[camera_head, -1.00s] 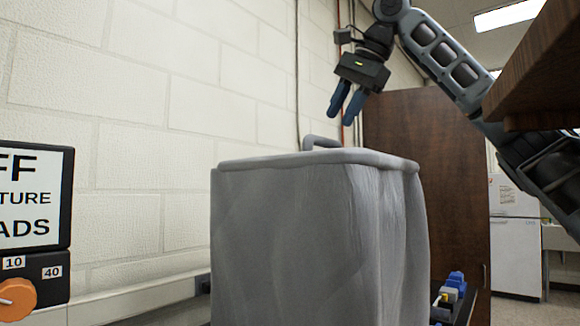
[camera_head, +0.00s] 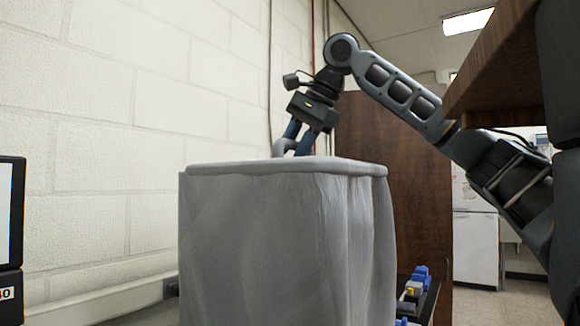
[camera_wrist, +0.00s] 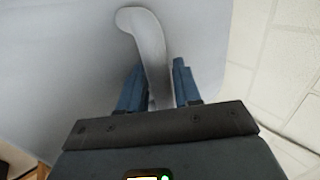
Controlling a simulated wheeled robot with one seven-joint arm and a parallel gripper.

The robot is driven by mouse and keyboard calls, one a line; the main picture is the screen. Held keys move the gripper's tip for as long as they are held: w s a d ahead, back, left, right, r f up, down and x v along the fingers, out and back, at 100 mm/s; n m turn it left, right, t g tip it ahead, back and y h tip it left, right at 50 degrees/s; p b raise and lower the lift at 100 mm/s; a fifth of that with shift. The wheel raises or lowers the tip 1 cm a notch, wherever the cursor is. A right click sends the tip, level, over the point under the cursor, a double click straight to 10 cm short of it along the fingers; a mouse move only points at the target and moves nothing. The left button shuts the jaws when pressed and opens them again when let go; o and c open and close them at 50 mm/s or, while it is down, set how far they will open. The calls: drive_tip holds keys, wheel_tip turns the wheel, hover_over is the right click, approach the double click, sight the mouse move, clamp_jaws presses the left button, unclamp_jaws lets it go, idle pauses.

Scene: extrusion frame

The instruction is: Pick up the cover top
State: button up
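The cover top (camera_head: 240,169) is a grey lid lying flat on a tall grey bin. A curved handle (camera_wrist: 146,30) rises from it. In the head view my gripper (camera_head: 290,148) is at the handle, its blue fingers pointing down close to the lid and partly hiding the handle. In the wrist view my gripper (camera_wrist: 157,82) has one finger on each side of the handle. The fingers are still apart, with little room beside the handle; contact is unclear. The lid is seated on the bin.
The grey bin (camera_head: 270,250) stands near a white block wall (camera_head: 110,100). A brown cabinet (camera_head: 400,180) is behind it. A wooden shelf edge (camera_head: 490,75) juts in at upper right near my arm. Blue and yellow parts (camera_head: 412,290) sit right of the bin.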

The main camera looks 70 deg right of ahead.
drive_tip(key=shift+c, duration=0.4)
clamp_jaws()
drive_tip(key=shift+r, duration=0.1)
drive_tip(key=shift+r, duration=0.4)
drive_tip(key=r, duration=0.3)
drive_tip(key=shift+s+d+r, duration=0.3)
drive_tip(key=shift+d+r, duration=0.1)
drive_tip(key=s+d+r, duration=0.6)
drive_tip(key=s+d, duration=0.1)
drive_tip(key=shift+s+d+r, duration=0.15)
drive_tip(key=shift+s+d, duration=0.1)
drive_tip(key=shift+d, duration=0.05)
